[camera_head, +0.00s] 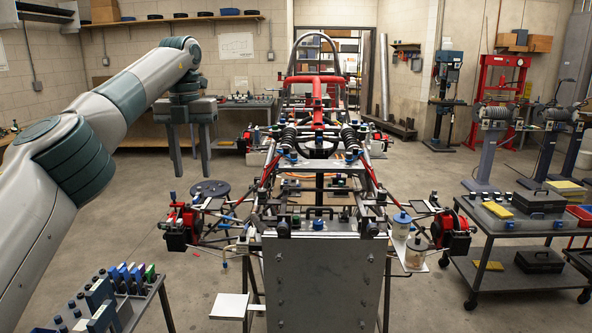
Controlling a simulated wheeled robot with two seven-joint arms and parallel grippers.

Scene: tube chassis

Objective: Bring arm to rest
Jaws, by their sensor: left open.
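My left arm comes in from the left and reaches up and across the upper left of the head view. My left gripper (189,150) hangs from it with its two long grey fingers pointing down, spread wide apart. Nothing shows between the fingers. It is left of the tube chassis (318,200) and looks clear of it. My right gripper and right arm are not in the picture.
The tube chassis with red hubs fills the middle on a stand with a grey front plate (322,285). A parts table (120,300) is at lower left. A tool cart (525,220) is at right. A workbench (245,103) stands behind. Open floor lies left of the chassis.

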